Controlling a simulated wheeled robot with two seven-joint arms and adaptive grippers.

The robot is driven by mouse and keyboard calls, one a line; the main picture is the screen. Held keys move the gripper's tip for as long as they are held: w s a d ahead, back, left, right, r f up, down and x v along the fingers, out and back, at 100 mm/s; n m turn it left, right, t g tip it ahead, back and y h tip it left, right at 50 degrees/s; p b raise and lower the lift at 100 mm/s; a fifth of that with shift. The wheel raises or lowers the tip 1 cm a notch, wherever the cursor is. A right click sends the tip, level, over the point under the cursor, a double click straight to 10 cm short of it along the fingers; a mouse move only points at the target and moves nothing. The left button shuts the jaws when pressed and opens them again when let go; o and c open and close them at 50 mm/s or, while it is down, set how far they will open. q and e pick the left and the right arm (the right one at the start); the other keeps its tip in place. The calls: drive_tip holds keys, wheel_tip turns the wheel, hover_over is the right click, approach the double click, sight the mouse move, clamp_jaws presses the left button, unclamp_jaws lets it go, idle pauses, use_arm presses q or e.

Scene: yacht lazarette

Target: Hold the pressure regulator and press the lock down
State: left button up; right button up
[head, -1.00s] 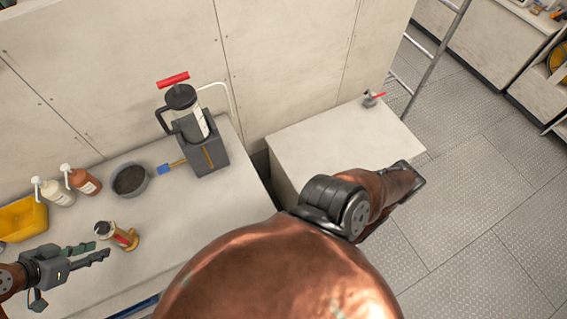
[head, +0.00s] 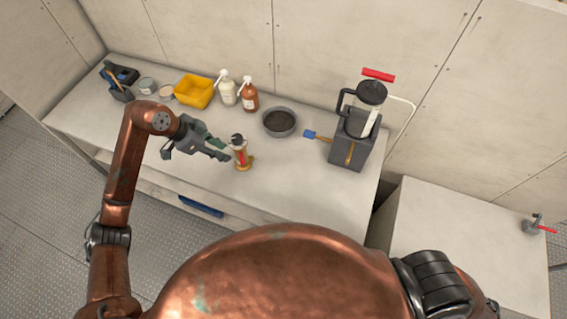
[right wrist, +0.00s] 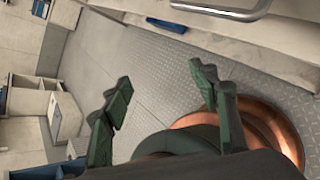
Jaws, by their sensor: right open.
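A small brass cylinder with a red band and dark top (head: 241,153), which looks like the pressure regulator, stands upright near the front of the white bench in the head view. My left gripper (head: 226,151) is just left of it, its fingers apart and pointing at it. I cannot tell whether the fingertips touch it. The lock is too small to make out. My right gripper (right wrist: 162,95) is open and empty in the right wrist view, with floor behind its fingers.
A dark bowl (head: 280,123), bottles (head: 249,95) and a yellow bin (head: 194,92) stand behind the cylinder. A blue-tipped brush (head: 310,134) lies beside a dark press-like device with a red handle (head: 372,95). A lower white cabinet (head: 450,240) stands at right, with a small red-handled fitting (head: 535,226).

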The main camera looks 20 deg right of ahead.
drive_tip(key=w+a+r+n+t+y, duration=0.3)
drive_tip(key=w+a+r, duration=0.5)
drive_tip(key=w+r, duration=0.5)
drive_tip(key=w+r+t, duration=0.1)
drive_tip(key=w, duration=0.1)
drive_tip(key=w+r, duration=0.1)
drive_tip(key=w, duration=0.2)
drive_tip(key=w+r+n+t, duration=0.1)
drive_tip(key=w, duration=0.2)
drive_tip(key=shift+d+r+t, duration=0.15)
drive_tip(key=shift+r+t, duration=0.05)
drive_tip(key=shift+t, duration=0.1)
drive_tip(key=n+t+h, duration=0.1)
drive_tip(key=n+t, duration=0.1)
approach(245, 157)
drive_tip(key=x, duration=0.4)
drive_tip(key=shift+a+r, duration=0.15)
drive_tip(key=shift+a, duration=0.05)
drive_tip(key=shift+w+a, duration=0.1)
drive_tip(key=shift+w, duration=0.35)
drive_tip(key=shift+x, duration=3.6)
clamp_jaws()
